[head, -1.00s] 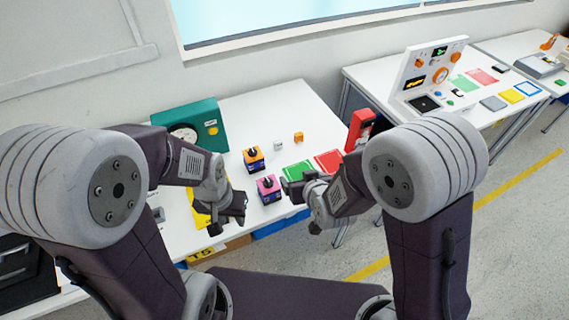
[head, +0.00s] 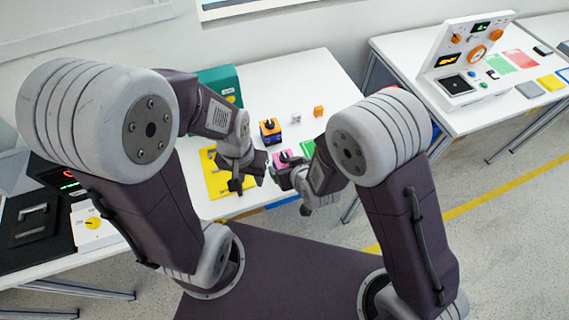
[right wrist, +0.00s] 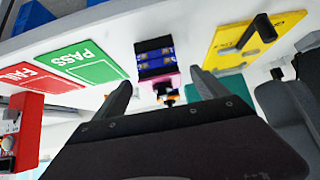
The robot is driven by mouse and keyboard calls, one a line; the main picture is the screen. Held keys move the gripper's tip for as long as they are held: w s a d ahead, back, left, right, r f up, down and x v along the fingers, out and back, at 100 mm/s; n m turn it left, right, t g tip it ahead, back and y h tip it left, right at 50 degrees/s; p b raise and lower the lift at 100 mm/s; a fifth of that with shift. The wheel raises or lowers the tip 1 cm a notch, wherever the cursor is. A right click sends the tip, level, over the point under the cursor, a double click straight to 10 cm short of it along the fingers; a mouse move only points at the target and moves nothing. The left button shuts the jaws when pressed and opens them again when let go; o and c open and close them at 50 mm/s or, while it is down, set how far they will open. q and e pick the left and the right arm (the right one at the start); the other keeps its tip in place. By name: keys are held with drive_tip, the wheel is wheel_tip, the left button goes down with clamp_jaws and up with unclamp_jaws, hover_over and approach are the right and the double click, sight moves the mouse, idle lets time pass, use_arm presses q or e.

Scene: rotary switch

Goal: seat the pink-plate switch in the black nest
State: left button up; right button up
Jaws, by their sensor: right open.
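The pink-plate switch (head: 283,157) stands on the white table in the head view, partly hidden by my right gripper. In the right wrist view the switch (right wrist: 157,68) is ahead of the fingers, roughly between them, with its pink plate and knob facing down the picture. My right gripper (right wrist: 160,92) is open and empty; in the head view it (head: 280,172) is close to the switch. My left gripper (head: 250,178) is over the yellow plate, left of the switch; its fingers look apart and empty. A black square (head: 455,84) on the white console may be the nest; I cannot tell.
An orange-plate switch (head: 270,131) stands behind the pink one. A white cube (head: 296,118) and an orange cube (head: 318,111) lie further back. Green PASS (right wrist: 88,60) and red FAIL (right wrist: 38,78) mats lie nearby.

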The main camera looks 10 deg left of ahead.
drive_tip(key=shift+w+a+f, duration=0.1)
drive_tip(key=shift+w+f, duration=0.05)
drive_tip(key=shift+f, duration=0.1)
drive_tip(key=x, duration=0.4)
drive_tip(key=shift+w+a+f, duration=0.15)
drive_tip(key=shift+w, duration=0.15)
drive_tip(key=shift+s, duration=0.1)
drive_tip(key=shift+c, duration=0.3)
drive_tip(key=c, duration=1.6)
